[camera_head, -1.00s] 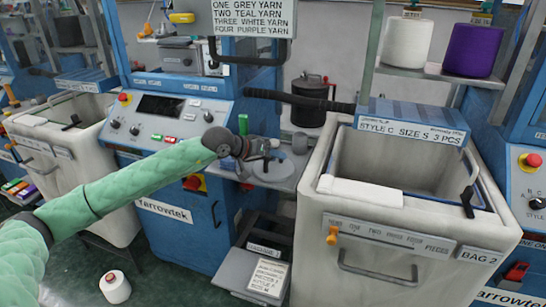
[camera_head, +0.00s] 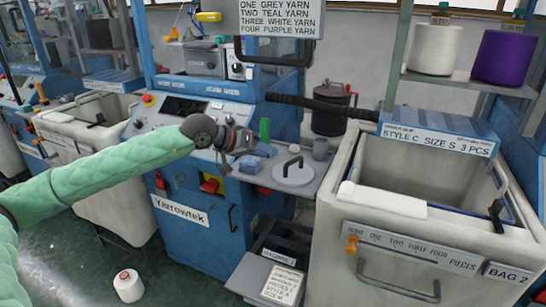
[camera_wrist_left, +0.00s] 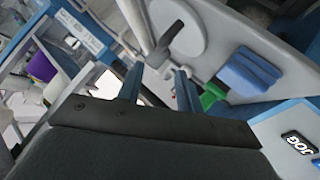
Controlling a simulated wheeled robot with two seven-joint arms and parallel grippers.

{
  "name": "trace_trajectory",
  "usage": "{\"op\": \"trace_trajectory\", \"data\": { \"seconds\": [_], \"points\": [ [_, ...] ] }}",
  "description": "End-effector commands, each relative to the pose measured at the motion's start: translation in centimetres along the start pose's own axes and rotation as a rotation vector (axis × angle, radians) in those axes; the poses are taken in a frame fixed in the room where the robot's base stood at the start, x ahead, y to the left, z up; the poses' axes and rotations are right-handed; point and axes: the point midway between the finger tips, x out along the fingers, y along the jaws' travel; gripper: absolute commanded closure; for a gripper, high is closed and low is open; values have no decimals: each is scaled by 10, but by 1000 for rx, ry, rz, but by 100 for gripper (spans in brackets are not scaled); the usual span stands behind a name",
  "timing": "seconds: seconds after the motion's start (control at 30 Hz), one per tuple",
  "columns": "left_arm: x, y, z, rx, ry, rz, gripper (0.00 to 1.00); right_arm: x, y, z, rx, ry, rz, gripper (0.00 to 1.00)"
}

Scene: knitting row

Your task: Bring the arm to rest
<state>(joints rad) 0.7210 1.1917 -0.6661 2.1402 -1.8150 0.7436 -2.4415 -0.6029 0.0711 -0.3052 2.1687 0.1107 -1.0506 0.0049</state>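My left arm (camera_head: 110,172) is green-sleeved and reaches in from the left, in front of the blue machine's control panel. Its gripper (camera_head: 250,142) is just left of and above a small grey side shelf (camera_head: 310,180). In the left wrist view the two blue fingers (camera_wrist_left: 159,88) stand apart with nothing visible between them, so it is open and empty. The right gripper is in neither view.
The shelf carries a grey disc with a handle (camera_head: 293,173), a blue block (camera_head: 251,165) and a green item (camera_head: 265,130). A large cream bin (camera_head: 390,240) stands right. A white yarn cone (camera_head: 128,285) is on the floor. White (camera_head: 434,50) and purple (camera_head: 502,57) cones sit high.

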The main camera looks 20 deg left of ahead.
Motion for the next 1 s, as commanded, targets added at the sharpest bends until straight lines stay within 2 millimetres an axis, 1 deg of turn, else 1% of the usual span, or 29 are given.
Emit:
{"op": "trace_trajectory", "data": {
  "seconds": [0.1,0.2,0.73,0.87,1.0],
  "points": [
    [-6,0,0,0,0,0,64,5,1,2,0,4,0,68],
    [-8,0,0,0,-1,1,64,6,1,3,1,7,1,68],
    [-8,0,0,-19,0,1,64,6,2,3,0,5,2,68],
    [-8,1,-1,-118,5,5,64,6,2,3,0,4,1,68],
    [-9,13,-14,-312,64,76,64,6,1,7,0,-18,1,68]
  ]
}}
